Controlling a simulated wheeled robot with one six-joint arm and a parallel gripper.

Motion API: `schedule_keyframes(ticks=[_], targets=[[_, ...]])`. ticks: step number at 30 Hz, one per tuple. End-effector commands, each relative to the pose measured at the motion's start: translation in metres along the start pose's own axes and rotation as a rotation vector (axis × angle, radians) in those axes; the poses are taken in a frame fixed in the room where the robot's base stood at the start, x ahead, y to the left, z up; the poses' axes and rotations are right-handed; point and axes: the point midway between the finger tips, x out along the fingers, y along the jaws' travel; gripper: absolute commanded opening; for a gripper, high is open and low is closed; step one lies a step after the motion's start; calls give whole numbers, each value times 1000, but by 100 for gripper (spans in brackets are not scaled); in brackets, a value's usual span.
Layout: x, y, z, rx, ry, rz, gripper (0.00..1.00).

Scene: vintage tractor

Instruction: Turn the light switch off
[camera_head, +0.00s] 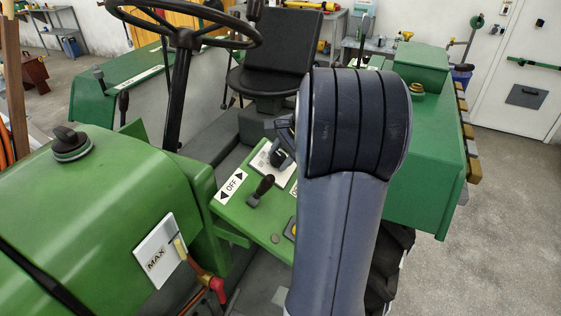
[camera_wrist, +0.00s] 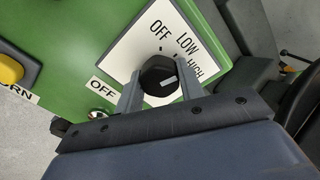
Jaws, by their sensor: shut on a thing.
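The light switch is a black rotary knob (camera_wrist: 156,72) on a white plate (camera_wrist: 139,47) marked OFF, LOW and HIGH, in the wrist view. A short white mark shows on the knob's lower right side; I cannot tell for sure which word it points to. My gripper (camera_wrist: 159,85) is shut on the knob, one finger on each side. In the head view, my gripper (camera_head: 281,138) reaches down to the same white plate (camera_head: 262,158) on the tractor's green panel; my arm hides part of that area.
A yellow button (camera_wrist: 9,69) is at the wrist view's left edge. The steering wheel (camera_head: 187,36) and black seat (camera_head: 285,42) are close behind. Open floor lies at the right.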

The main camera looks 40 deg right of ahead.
Motion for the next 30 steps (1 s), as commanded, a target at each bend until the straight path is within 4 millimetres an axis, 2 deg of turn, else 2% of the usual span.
schedule_keyframes(ticks=[21, 30], targets=[[2, 1, -1, -677, 1, -17, 14], [2, 1, 0, -902, 1, -22, 14]])
